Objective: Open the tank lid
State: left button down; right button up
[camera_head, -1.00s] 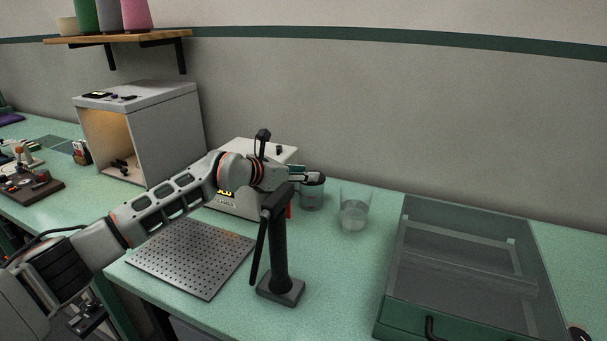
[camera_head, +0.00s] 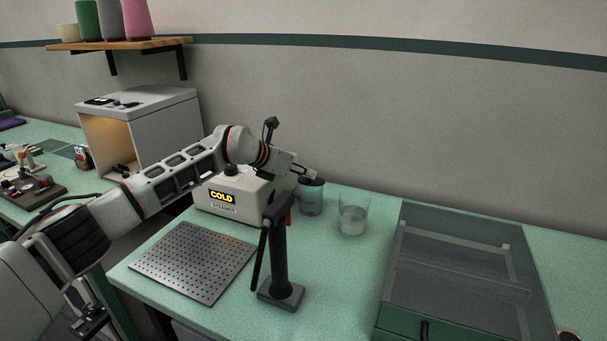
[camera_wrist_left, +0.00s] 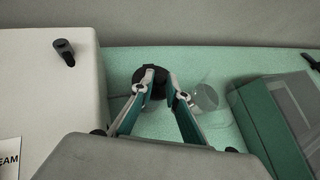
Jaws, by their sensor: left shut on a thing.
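A greenish see-through tank (camera_head: 311,202) with a dark lid (camera_head: 314,183) stands on the bench, just right of the white steamer box (camera_head: 232,192) marked COLD. My left gripper (camera_head: 309,173) reaches over the steamer from the left, down at the dark lid. In the left wrist view its fingers (camera_wrist_left: 160,76) are at the lid (camera_wrist_left: 148,85), shut on part of it. The fingers hide part of the lid, and I cannot tell whether it is raised. My right gripper is out of view.
A clear beaker (camera_head: 352,215) stands close right of the tank. A black post stand (camera_head: 280,265) rises in front of the arm. A perforated plate (camera_head: 193,262) lies front left, and a green case with a clear top (camera_head: 460,270) fills the right.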

pick_arm(q)
jog(key=shift+w+d+r+g, duration=0.1)
jog(key=shift+w+r+g, duration=0.2)
jog(key=shift+r+g, duration=0.1)
jog(key=shift+w+d+g+y+b, duration=0.15)
jog(key=shift+g+y+b, duration=0.15)
jog(key=shift+b, duration=0.2)
jog(key=g+b, duration=0.1)
jog(key=b, duration=0.3)
jog(key=shift+w+n+y, duration=0.3)
jog(key=shift+w, duration=0.1)
jog(key=shift+w+d+f+g+b, duration=0.15)
jog(key=shift+g+b, duration=0.15)
jog(key=shift+b, duration=0.7)
jog(key=b, duration=0.3)
jog(key=shift+w+g, duration=0.2)
jog(key=shift+g, duration=0.1)
jog(key=shift+r+y+b, duration=0.3)
jog(key=shift+b, duration=0.7)
jog(key=shift+r, duration=0.25)
jog(key=shift+r+b, duration=0.2)
jog(key=shift+b, duration=0.1)
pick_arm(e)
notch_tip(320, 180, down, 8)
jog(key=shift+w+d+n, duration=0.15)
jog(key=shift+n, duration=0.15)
